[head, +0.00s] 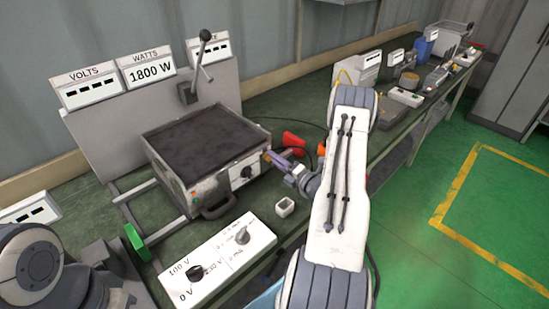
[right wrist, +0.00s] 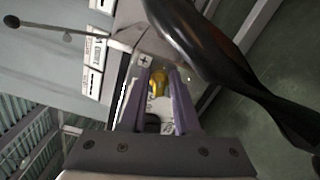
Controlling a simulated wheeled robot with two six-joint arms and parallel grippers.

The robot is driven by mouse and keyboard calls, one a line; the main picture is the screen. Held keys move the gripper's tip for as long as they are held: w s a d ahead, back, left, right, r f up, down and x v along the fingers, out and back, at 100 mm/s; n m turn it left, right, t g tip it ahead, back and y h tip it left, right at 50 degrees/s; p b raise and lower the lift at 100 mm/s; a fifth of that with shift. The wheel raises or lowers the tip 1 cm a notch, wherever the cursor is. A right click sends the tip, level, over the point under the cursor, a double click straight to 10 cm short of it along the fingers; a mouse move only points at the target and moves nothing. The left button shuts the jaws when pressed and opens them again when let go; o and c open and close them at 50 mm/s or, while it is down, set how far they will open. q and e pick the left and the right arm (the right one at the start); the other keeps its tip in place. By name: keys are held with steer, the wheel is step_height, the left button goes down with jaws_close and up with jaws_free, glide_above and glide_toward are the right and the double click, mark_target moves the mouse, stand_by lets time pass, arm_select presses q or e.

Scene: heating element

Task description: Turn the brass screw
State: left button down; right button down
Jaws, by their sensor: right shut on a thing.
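The brass screw (right wrist: 158,82) shows in the right wrist view as a yellow metal piece between the purple fingers of my right gripper (right wrist: 160,82). The fingers are closed on it, beside a white panel marked with a plus sign (right wrist: 145,61). In the head view my right gripper (head: 268,157) reaches the right end of the front of the heating box (head: 205,150), and the screw is hidden there. The box has a dark flat top and a black knob (head: 246,172). My left gripper cannot be made out; only parts of my left arm show at lower left.
A white voltage panel (head: 205,262) with two knobs lies in front of the box, near a small white cup-like block (head: 285,207). A red object (head: 293,141) lies behind my right gripper. A large black curved part (right wrist: 190,40) crosses close to the wrist camera.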

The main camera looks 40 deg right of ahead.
steer(key=shift+f+m, duration=0.2)
steer(key=shift+m, duration=1.4)
steer(key=c, duration=0.8)
jaws_free()
steer(key=shift+c, duration=0.2)
steer(key=shift+d, duration=0.1)
steer(key=s+b, duration=0.2)
steer(key=s, duration=0.8)
steer(key=shift+s+d, duration=0.3)
steer(key=shift+d, duration=0.05)
